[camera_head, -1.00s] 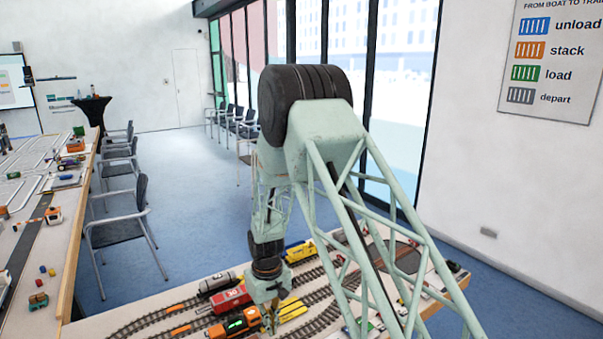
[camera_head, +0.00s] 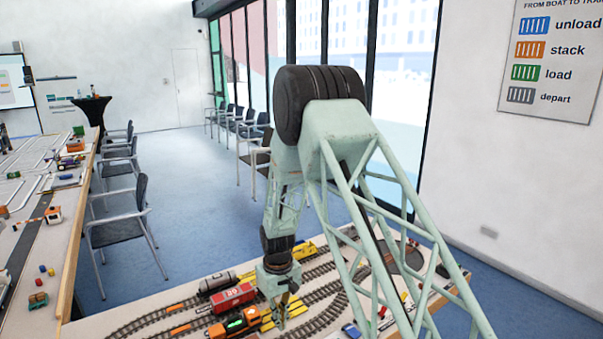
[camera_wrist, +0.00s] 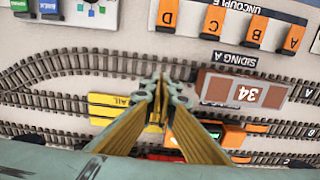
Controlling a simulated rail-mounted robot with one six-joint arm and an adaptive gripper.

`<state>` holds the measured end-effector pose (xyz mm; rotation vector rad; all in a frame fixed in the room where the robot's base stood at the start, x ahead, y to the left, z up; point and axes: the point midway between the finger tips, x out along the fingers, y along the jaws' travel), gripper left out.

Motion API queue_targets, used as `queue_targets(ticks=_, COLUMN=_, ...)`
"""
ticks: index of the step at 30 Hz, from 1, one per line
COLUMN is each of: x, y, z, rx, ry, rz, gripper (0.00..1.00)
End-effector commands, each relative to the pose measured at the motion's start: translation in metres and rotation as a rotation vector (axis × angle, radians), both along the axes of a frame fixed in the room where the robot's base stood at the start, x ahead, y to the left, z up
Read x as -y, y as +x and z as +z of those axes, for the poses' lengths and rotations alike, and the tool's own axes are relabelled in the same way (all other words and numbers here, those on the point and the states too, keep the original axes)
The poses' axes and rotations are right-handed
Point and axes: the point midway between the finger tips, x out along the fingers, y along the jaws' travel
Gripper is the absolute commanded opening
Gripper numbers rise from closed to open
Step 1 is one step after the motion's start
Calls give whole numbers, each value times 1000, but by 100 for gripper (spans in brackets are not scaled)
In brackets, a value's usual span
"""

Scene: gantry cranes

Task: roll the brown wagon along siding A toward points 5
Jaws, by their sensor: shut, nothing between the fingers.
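The brown wagon (camera_wrist: 242,92), marked 34, stands on the track beside the SIDING A label (camera_wrist: 235,58) in the wrist view. My gripper (camera_wrist: 165,78) is shut and empty, its fingertips just left of the wagon's left end. They look close to the wagon; I cannot tell whether they touch. In the head view my gripper (camera_head: 281,322) is low over the tracks, and I cannot make out the brown wagon there. I see no label for points 5; tracks join left of the fingers in the wrist view.
Yellow wagons (camera_wrist: 108,105) and an orange locomotive (camera_head: 236,325) stand on neighbouring tracks. A red wagon (camera_head: 232,297) and a grey tank wagon (camera_head: 217,283) are behind the locomotive. Orange lettered switches (camera_wrist: 212,22) line the board above siding A in the wrist view.

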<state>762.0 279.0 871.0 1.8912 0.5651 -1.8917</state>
Motion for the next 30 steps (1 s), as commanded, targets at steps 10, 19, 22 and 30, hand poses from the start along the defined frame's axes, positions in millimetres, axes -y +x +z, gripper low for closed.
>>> queue_targets(ticks=10, x=11, y=7, z=0, rx=0, ry=0, rz=0, gripper=0)
queue_targets(ticks=19, x=20, y=13, z=0, rx=0, ry=0, rz=-1, gripper=0)
queue_targets(ticks=22, x=23, y=15, z=0, rx=1, ry=1, rz=0, gripper=0)
queue_targets(ticks=30, x=31, y=21, z=0, rx=1, ry=1, rz=0, gripper=0)
